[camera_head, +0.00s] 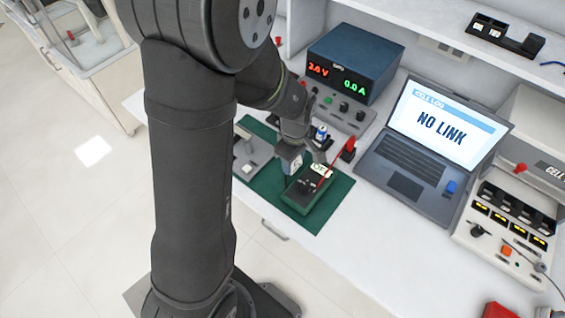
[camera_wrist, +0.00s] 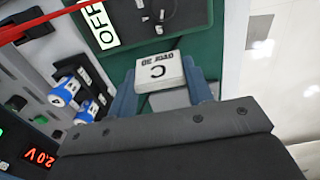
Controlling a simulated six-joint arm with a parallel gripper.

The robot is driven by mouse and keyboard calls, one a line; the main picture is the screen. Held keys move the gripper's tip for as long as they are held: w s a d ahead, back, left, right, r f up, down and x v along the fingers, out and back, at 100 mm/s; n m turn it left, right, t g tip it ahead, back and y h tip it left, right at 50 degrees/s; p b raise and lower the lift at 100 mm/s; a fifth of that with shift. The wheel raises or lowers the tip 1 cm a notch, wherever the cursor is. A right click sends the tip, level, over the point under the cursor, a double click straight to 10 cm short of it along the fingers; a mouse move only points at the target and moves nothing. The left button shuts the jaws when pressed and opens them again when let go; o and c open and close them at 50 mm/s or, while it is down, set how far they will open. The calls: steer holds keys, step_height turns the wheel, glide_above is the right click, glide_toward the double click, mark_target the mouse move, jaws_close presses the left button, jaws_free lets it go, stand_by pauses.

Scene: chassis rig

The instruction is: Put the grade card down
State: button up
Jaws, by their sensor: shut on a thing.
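The grade card (camera_wrist: 161,72) is a small white block with dark lettering and a large C on its face in the wrist view. My gripper (camera_wrist: 159,84) is shut on it, with one blue-grey finger at each side. In the head view the card (camera_head: 297,166) shows as a pale patch at my gripper (camera_head: 303,153), over the green mat (camera_head: 333,201). It is close to the left of a dark green and black unit (camera_head: 303,195). I cannot tell whether the card touches the mat.
The unit carries an OFF label (camera_wrist: 101,26), with a red lead (camera_wrist: 35,30) near it. Blue and white cells (camera_wrist: 64,92) stand in a holder. A grey plate (camera_head: 252,156) lies left on the mat. A power supply (camera_head: 352,62) and a laptop (camera_head: 405,187) stand behind and right.

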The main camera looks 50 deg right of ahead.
steer(key=w+f, duration=0.1)
steer(key=w, duration=0.1)
steer(key=w+f, duration=0.1)
steer(key=w, duration=0.1)
steer(key=shift+w+d+f, duration=0.1)
steer(key=shift+d+f, duration=0.2)
steer(key=shift+d, duration=0.05)
steer(key=shift+f, duration=2)
steer(key=shift+f, duration=0.15)
steer(key=o, duration=0.9)
steer(key=shift+o, duration=0.2)
step_height(320, 180, up, 12)
steer(key=shift+r, duration=0.2)
